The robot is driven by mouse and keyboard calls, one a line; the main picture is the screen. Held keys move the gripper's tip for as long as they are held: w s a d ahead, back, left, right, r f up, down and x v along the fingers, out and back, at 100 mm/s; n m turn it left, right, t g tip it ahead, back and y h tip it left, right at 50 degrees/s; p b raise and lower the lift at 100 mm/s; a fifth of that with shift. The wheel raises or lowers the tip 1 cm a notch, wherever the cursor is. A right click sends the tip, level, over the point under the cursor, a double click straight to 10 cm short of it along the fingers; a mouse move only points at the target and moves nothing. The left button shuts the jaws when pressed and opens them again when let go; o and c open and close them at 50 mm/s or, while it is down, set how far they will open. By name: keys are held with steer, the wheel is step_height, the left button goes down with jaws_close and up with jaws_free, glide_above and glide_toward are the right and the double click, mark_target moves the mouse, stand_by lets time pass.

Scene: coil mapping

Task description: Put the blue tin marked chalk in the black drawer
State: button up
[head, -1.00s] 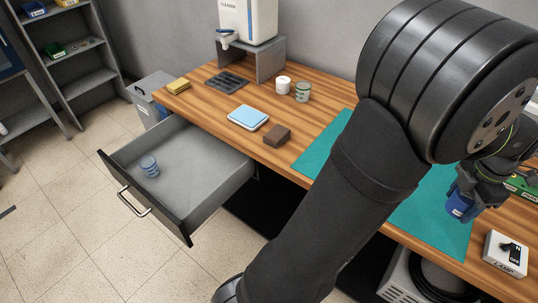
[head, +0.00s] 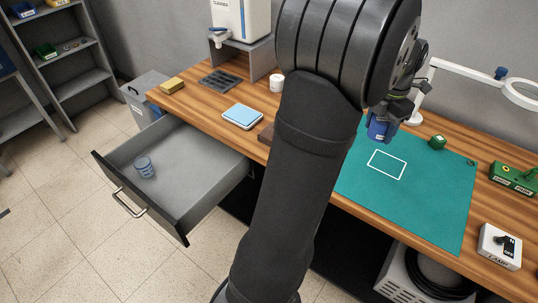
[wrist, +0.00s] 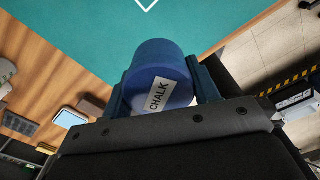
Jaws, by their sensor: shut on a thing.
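The blue tin (wrist: 160,80) with a white label reading CHALK sits between the fingers of my gripper (wrist: 165,92) in the wrist view. In the head view the blue tin (head: 378,128) hangs below my gripper (head: 386,124), above the far left part of the green mat. My gripper is shut on the tin. The black-fronted drawer (head: 140,205) is pulled open at the left, with a grey inside. A small blue ribbed cup-like thing (head: 145,167) stands in it near the front. The rest of the drawer floor is bare.
A lamp switch box (head: 500,246) and a magnifier-like lamp (head: 470,75) are at the right. A blue-topped scale (head: 242,116) and white cup (head: 276,83) stand left of my arm.

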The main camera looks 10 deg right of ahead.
steer(key=w+a+n, duration=0.3)
steer(key=w+a, duration=0.7)
steer(key=a, duration=0.2)
steer(key=n, duration=0.9)
glide_above(167, 189)
step_height(167, 189, down, 29)
steer(key=shift+a+r, duration=0.1)
steer(key=shift+r, duration=0.05)
steer(key=shift+f, duration=1.95)
steer(key=shift+f, duration=0.15)
